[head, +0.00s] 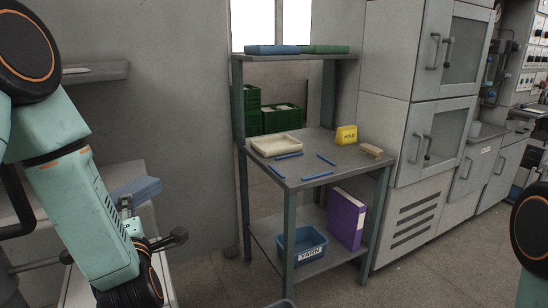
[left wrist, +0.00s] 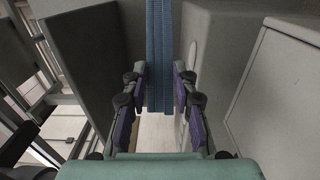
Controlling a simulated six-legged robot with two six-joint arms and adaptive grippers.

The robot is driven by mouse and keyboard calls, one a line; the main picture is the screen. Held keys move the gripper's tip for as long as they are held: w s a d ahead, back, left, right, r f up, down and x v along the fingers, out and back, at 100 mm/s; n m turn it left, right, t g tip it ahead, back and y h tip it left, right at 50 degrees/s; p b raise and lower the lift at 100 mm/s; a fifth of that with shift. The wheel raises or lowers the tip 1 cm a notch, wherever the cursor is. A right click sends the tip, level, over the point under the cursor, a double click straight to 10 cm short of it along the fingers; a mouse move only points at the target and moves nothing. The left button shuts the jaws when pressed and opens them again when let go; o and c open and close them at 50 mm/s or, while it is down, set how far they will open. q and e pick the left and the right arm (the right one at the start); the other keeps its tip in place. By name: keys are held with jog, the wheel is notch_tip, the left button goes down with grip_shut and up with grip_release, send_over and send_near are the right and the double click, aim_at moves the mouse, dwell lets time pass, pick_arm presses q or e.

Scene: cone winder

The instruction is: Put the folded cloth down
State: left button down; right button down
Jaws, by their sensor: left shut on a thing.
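The folded cloth (head: 138,190) is blue and shows at the left of the head view, above a pale surface. In the left wrist view the cloth (left wrist: 160,50) is a layered blue strip standing on edge between the fingers. My left gripper (left wrist: 159,88) is shut on it, with purple pads on either side. In the head view the left gripper (head: 127,207) is partly hidden by my arm. Whether the cloth touches anything beneath it cannot be told. My right gripper is not in view.
A grey shelf table (head: 333,177) stands mid-view with a cream tray (head: 277,146), blue pens, a yellow block (head: 347,134) and a wooden brush (head: 371,152). Its lower shelf holds a blue YARN bin (head: 302,250) and a purple binder (head: 346,218). Grey cabinets (head: 420,100) stand right.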

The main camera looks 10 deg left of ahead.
pick_arm(q)
jog(key=w+d+f+m+t+h, duration=0.1)
jog(key=w+d+m+t+h, duration=0.1)
jog(key=d+m+h, duration=0.35)
jog(key=w+d+f+m+t+h, duration=0.1)
jog(key=d+m+t+h, duration=0.15)
jog(key=d+h, duration=0.55)
jog(key=s+d+f+m+g+h, duration=0.2)
jog(key=s+d+f+m+h, duration=0.3)
jog(key=s+d+f+h, duration=0.2)
jog(key=shift+s+d+f+m, duration=0.4)
jog(key=shift+s+d+f, duration=0.05)
jog(key=shift+s+d, duration=0.65)
jog(key=shift+s+g, duration=0.1)
jog(key=shift+g, duration=0.15)
